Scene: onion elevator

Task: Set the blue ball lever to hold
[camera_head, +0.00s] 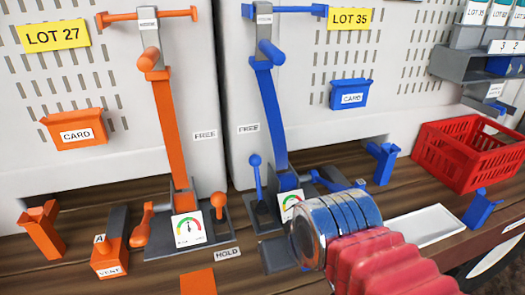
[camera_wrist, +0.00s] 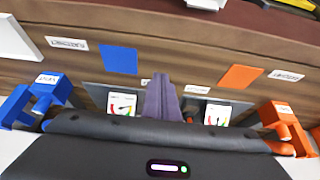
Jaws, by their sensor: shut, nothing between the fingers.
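The blue ball lever (camera_head: 256,178) stands close to upright in the head view, its ball at the top. It rises from the dark base plate left of the blue column, below a FREE label (camera_head: 249,128). A HOLD label (camera_head: 228,253) lies at the front, between the orange and blue stations. My gripper (camera_wrist: 161,97) is shut and empty, its fingers between the two gauges in the wrist view. In the head view my wrist is in front of the blue station and hides part of its front. I cannot make out the blue ball lever in the wrist view.
The orange ball lever (camera_head: 218,203) stands left of the blue one. A tall blue lever arm (camera_head: 271,115) rises just behind. The blue gauge (camera_head: 290,204) is partly covered by my wrist. A red crate (camera_head: 468,155) and a white tray (camera_head: 427,226) are at right.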

